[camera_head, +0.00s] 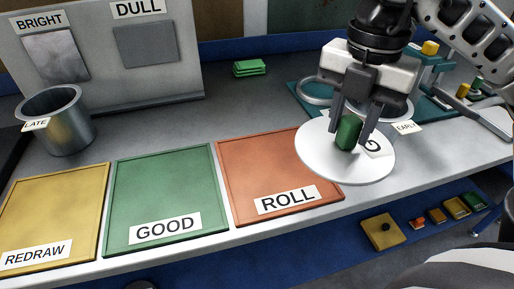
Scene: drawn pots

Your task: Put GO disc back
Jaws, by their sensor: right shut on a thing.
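A round white disc (318,160) with a green knob (347,132) at its middle is at the centre right. Its label is partly covered; only a letter like a G shows. My right gripper (353,122) points down with its fingers on both sides of the green knob, shut on it. The disc overlaps the right corner of the orange ROLL tray (262,170) in the picture; whether it touches anything below is hard to tell. My left gripper is not in view.
A green GOOD tray (165,190) and a yellow REDRAW tray (55,205) lie left of the ROLL tray. A LATE pot (68,125) stands far left. Behind the disc are a teal mat (297,92) and an EARLY label (405,128). Green pieces (249,68) lie at the back.

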